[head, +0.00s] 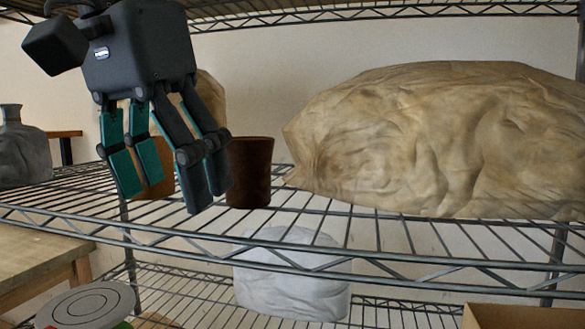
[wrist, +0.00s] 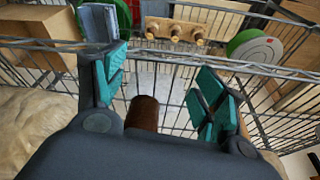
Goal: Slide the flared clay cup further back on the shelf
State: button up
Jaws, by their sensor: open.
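Two cups stand on the wire shelf in the head view. A dark brown cup (head: 251,172) stands upright to the right of my gripper, its left side close to the fingers in the picture. An orange-brown clay cup (head: 158,186) stands behind the fingers and is mostly hidden, so I cannot tell which of the two is the flared one. My gripper (head: 166,190) is open and empty, pointing down over the shelf's front part. In the wrist view, a brown cup (wrist: 143,113) shows low between the spread fingers (wrist: 166,88), partly cut off by the gripper body.
A large tan wrapped bundle (head: 440,140) fills the shelf's right side; it also shows in the wrist view (wrist: 35,125). Another tan object (head: 211,95) is partly hidden behind my gripper. A grey vessel (head: 20,150) is far left. A white lump (head: 290,275) sits on the lower shelf.

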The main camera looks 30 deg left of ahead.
aim_at(246, 168)
jog(key=w, duration=1.2)
jog(key=shift+w+a+f+b, duration=0.1)
jog(key=shift+a+b, duration=0.2)
jog(key=shift+b, duration=0.05)
jog(key=shift+w+f, duration=0.1)
jog(key=shift+f, duration=0.55)
jog(key=shift+w+f+b, duration=0.15)
jog(key=shift+f+b, duration=0.15)
jog(key=shift+f, duration=0.4)
jog(key=shift+c, duration=0.3)
jog(key=c, duration=1)
